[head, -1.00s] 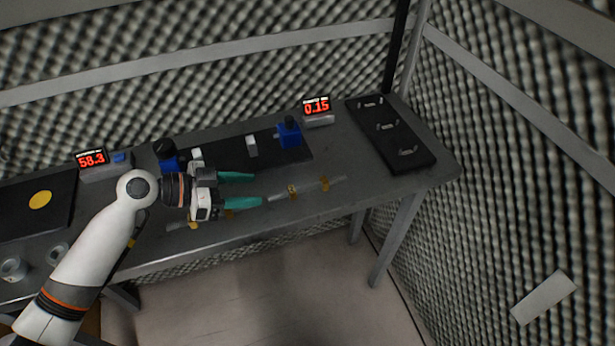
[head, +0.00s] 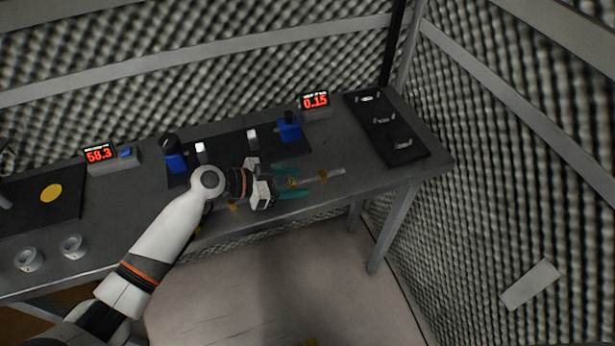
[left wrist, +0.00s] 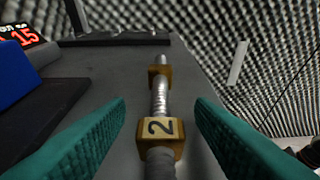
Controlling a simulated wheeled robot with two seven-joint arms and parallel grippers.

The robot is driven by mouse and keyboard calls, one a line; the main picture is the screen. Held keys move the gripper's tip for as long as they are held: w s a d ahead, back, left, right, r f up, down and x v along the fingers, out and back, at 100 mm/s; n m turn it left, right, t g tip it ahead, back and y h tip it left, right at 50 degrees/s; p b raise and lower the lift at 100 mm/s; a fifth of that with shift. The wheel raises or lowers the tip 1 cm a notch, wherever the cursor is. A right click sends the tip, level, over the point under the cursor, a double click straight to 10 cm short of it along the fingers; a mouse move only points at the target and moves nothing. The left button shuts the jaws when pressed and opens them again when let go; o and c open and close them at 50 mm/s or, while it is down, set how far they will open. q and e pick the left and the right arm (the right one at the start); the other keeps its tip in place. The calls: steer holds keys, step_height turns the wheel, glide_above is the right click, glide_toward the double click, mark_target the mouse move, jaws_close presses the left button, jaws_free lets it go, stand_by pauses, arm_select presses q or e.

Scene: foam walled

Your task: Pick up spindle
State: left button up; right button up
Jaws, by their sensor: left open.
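The spindle appears to be a thin silver rod (head: 337,172) lying along the front edge of the grey table. In the left wrist view the rod (left wrist: 161,95) runs away from me between my fingers, with a tan block marked 2 (left wrist: 160,138) around or under it and another tan block (left wrist: 160,73) farther off. My left gripper (head: 303,181) is open over the rod's near part, one teal finger on each side, with gaps between fingers and rod. The rod's near end is hidden by the gripper. My right gripper is not in view.
Blue clamp-like devices (head: 289,128) stand by a black mat (head: 225,150) behind the gripper. A display (head: 315,101) reads 0.15. A black tray (head: 407,152) with small metal pieces lies at the right end. Cups (head: 72,245) stand at left. Foam walls enclose the table.

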arm_select(q)
steer(key=shift+r, duration=0.1)
jaws_close()
